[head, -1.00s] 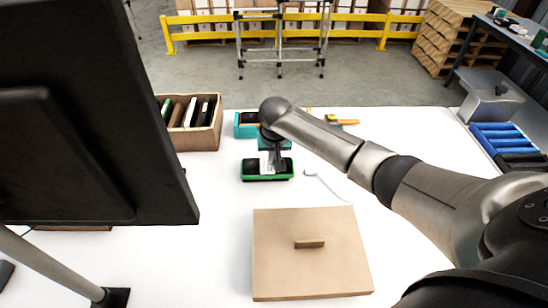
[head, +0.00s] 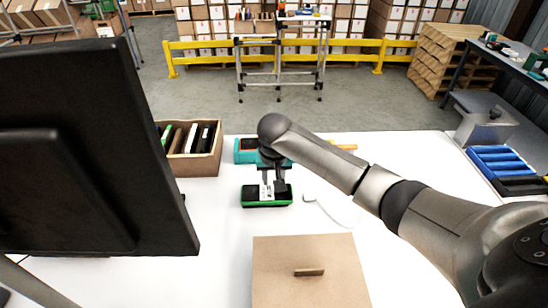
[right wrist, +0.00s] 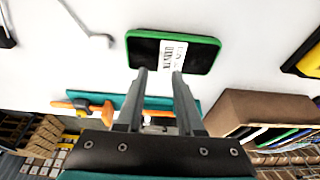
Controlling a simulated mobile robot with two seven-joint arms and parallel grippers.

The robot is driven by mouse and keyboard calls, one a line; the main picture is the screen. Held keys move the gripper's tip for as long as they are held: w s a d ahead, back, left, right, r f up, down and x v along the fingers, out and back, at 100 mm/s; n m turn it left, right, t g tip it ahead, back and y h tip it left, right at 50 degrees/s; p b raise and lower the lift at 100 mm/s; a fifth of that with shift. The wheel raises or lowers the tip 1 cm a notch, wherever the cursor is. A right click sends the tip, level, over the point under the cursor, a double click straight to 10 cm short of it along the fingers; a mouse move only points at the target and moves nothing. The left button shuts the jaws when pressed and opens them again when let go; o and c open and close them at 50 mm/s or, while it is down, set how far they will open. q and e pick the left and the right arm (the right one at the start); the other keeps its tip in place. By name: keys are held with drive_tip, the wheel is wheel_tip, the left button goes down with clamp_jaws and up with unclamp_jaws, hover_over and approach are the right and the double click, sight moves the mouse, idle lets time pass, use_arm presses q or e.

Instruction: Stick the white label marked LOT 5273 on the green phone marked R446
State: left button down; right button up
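The green phone (head: 251,203), a black face in a green rim, lies flat on the white table; it also shows in the right wrist view (right wrist: 205,60). Its R446 marking is not readable. A white label (right wrist: 173,54) with small blurred print lies across the middle of the phone's face; in the head view the label (head: 265,192) is partly beside my fingers. My right gripper (right wrist: 159,73) is just above the phone's near edge in the wrist view. Its fingers stand apart with a gap between them, the label beyond and near the right fingertip. My left gripper is not in view.
A teal thing (head: 244,155) is behind the phone, near an orange tool (right wrist: 85,105). A cardboard box (head: 205,163) of upright devices stands at left. A flat brown lidded box (head: 305,255) is in front. A black monitor (head: 80,150) blocks the left. Blue trays (head: 500,160) are at right.

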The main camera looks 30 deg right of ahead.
drive_tip(key=w+p+v, duration=0.1)
drive_tip(key=p+v, duration=1)
drive_tip(key=v, duration=0.5)
drive_tip(key=shift+d+r, duration=0.25)
drive_tip(key=shift+r, duration=0.3)
drive_tip(key=shift+f, duration=0.1)
